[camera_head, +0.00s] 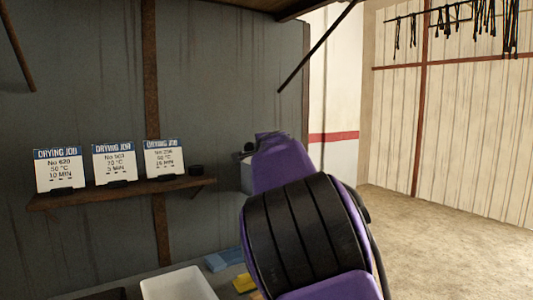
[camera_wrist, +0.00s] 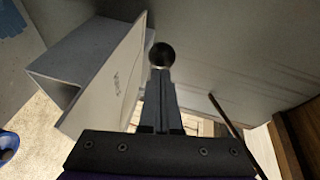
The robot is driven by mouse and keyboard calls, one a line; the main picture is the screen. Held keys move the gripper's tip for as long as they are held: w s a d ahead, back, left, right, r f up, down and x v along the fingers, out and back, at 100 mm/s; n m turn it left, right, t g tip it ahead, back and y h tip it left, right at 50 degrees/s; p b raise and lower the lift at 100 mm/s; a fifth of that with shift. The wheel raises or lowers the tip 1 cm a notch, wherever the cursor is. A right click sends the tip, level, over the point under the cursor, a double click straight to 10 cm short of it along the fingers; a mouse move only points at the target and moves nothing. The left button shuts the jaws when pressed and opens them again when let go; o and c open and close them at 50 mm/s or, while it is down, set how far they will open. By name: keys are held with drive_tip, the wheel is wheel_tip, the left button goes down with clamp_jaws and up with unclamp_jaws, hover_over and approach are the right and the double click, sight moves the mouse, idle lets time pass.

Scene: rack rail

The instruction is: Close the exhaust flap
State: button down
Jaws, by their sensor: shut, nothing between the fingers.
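In the wrist view my gripper (camera_wrist: 161,76) is shut and empty. A round black knob (camera_wrist: 162,54) sits right at its fingertips; I cannot tell whether they touch. Just left of the fingers is a grey box-like housing (camera_wrist: 75,62) with a pale, flat front panel (camera_wrist: 112,85) bearing a small dark marking. Which part is the exhaust flap, and how far it stands open, I cannot tell. In the head view my purple and black arm hides my gripper and most of the grey housing (camera_head: 246,176). A small dark round piece (camera_head: 249,147) shows above the housing.
A white bin (camera_head: 178,284), a yellow piece (camera_head: 243,284) and a blue piece (camera_head: 222,260) lie below. Open floor (camera_head: 440,235) extends at right.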

sight(249, 146)
drive_tip(key=shift+w+a+r+p, duration=0.15)
drive_tip(key=shift+w+a+p, duration=0.25)
drive_tip(key=shift+a, duration=0.2)
drive_tip(key=shift+w+a+r+p, duration=0.15)
drive_tip(key=shift+w+a+p, duration=0.1)
drive_tip(key=shift+a+p, duration=0.25)
drive_tip(key=shift+w+a+f, duration=0.1)
drive_tip(key=shift+w+a, duration=0.05)
drive_tip(key=shift+a, duration=0.25)
drive_tip(key=shift+d+f, duration=0.1)
